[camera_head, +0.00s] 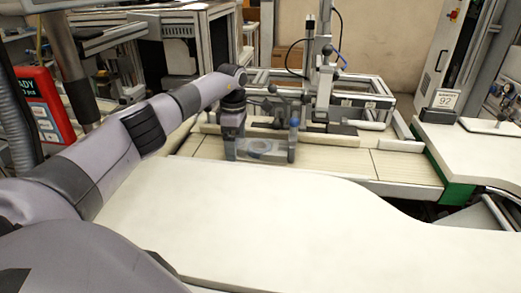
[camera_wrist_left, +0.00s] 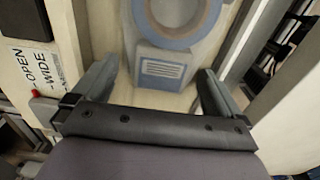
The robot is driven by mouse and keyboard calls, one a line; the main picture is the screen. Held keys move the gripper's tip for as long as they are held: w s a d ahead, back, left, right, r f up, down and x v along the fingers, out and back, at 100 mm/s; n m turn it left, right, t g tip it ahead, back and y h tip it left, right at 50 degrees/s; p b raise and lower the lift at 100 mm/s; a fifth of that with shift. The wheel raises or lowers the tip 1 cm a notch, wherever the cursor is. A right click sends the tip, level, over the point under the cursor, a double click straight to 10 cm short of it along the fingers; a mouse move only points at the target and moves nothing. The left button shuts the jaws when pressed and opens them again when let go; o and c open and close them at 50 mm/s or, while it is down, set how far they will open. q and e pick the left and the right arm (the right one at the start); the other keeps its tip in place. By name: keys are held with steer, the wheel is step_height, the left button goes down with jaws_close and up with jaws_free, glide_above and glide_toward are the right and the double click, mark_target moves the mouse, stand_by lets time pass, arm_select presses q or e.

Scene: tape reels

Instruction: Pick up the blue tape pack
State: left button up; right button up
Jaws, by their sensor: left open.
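The blue tape pack (camera_wrist_left: 165,42) shows in the left wrist view as a blue ring with a striped label below it, lying on a pale surface. Its top is cut off by the frame edge. In the head view the blue tape pack (camera_head: 262,146) appears between the fingers, on the slatted table beyond the white worktop. My left gripper (camera_head: 262,153) is open and spans the pack from above; in the left wrist view the gripper (camera_wrist_left: 160,72) has one finger on each side of the label end. Whether the fingers touch it is unclear. My right gripper is not in view.
A metal frame (camera_head: 365,98) and upright fixture stand behind the pack. A white curved worktop (camera_head: 290,225) lies in front, largely clear. A sign with "92" (camera_head: 446,99) stands at the right. An "OPEN WIDE" label (camera_wrist_left: 38,68) shows at left in the wrist view.

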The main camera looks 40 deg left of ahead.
arm_select(q)
steer(key=c, duration=0.9)
steer(key=shift+s+a+r+b, duration=0.15)
steer(key=shift+a+r+b, duration=0.15)
steer(key=shift+a+r, duration=0.1)
step_height(320, 180, up, 11)
steer(key=s+a+p, duration=0.2)
steer(key=s+a, duration=0.2)
steer(key=a, duration=0.4)
steer(key=s+a+p, duration=0.2)
steer(key=s+a, duration=0.3)
steer(key=a, duration=0.3)
steer(key=shift+s+a+f, duration=0.15)
steer(key=shift+a, duration=0.15)
